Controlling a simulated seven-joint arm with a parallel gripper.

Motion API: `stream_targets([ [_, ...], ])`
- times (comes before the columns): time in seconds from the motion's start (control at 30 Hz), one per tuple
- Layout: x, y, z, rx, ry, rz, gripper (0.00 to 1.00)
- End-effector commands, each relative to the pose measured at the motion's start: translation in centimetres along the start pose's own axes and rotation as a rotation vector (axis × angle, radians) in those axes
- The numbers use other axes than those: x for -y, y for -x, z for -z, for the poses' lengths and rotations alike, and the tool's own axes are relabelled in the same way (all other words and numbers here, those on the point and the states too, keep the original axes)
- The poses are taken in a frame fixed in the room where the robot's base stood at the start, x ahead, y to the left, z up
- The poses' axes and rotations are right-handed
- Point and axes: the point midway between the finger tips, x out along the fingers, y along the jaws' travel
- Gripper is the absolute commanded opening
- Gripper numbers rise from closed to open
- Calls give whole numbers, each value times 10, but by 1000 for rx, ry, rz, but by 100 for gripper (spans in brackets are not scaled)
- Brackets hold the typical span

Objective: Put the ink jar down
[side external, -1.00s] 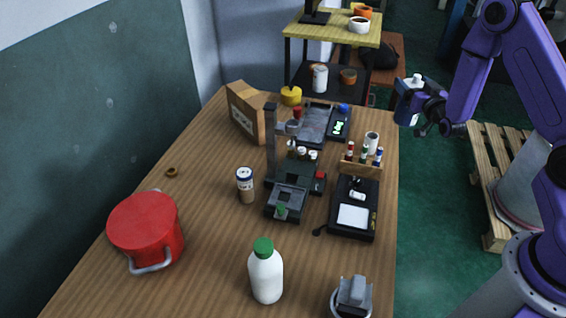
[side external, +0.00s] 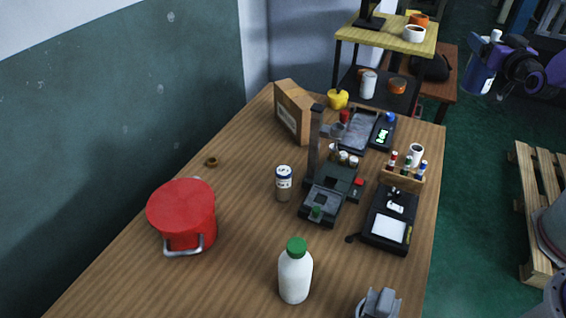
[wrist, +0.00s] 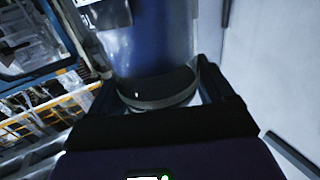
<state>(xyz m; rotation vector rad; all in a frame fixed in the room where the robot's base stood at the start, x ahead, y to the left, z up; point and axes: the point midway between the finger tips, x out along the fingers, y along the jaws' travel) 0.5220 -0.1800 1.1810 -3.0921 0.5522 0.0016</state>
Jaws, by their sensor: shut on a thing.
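The ink jar, a dark blue jar (side external: 480,74) with a white top, is held in the air at the upper right of the side view, off the table's right side. My gripper (side external: 494,80) is shut on it. In the wrist view the blue jar (wrist: 152,45) stands between the jaws (wrist: 160,95), with its dark rounded end nearest the camera. Its far end is out of that frame. Nothing is seen beneath the jar except green floor.
A shelf (side external: 385,36) stands behind. A pallet (side external: 532,200) lies right.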

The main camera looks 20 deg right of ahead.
Motion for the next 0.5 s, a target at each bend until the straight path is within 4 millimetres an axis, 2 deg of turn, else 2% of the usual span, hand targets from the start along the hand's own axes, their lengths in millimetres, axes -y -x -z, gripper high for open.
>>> stream_targets([
  [0.03,0,0,10,-11,-3,-1,9],
  [0.13,0,0,22,-11,-2,-1,9],
  [0.37,57,-8,28,-7,0,153,10],
  [0.5,103,-10,34,-7,-1,275,10],
])
